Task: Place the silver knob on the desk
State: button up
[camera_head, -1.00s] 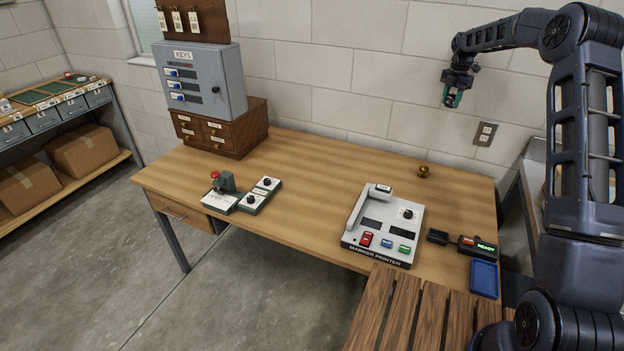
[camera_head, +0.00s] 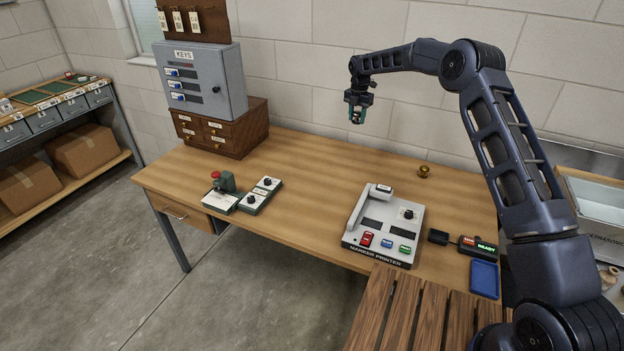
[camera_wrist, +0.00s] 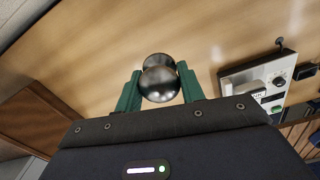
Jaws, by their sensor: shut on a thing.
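My gripper (camera_head: 356,112) is raised above the back part of the desk (camera_head: 310,165), near the wall. In the wrist view my gripper (camera_wrist: 160,88) has its green fingers shut on the silver knob (camera_wrist: 158,80), a shiny dark metal piece with two rounded ends. In the head view the knob is too small to make out clearly between the fingers. The wooden desk top (camera_wrist: 110,50) shows beneath the knob in the wrist view, with a gap between them.
A marker printer (camera_head: 385,225) stands at the desk's front right, with a blue tray (camera_head: 484,279) beyond it. A small brass knob (camera_head: 423,172) sits at the back right. A key cabinet (camera_head: 205,82) on wooden drawers (camera_head: 225,130) stands at the left. The desk's middle is clear.

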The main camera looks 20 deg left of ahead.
jog(key=s+a+f, duration=0.2)
send_over(346, 164)
notch_tip(346, 164, down, 14)
jog(key=shift+r, duration=0.1)
jog(key=shift+f, duration=2.45)
jog(key=shift+f, duration=0.15)
jog(key=o, duration=1.1)
notch_tip(346, 164, up, 12)
jog(key=shift+r, duration=0.15)
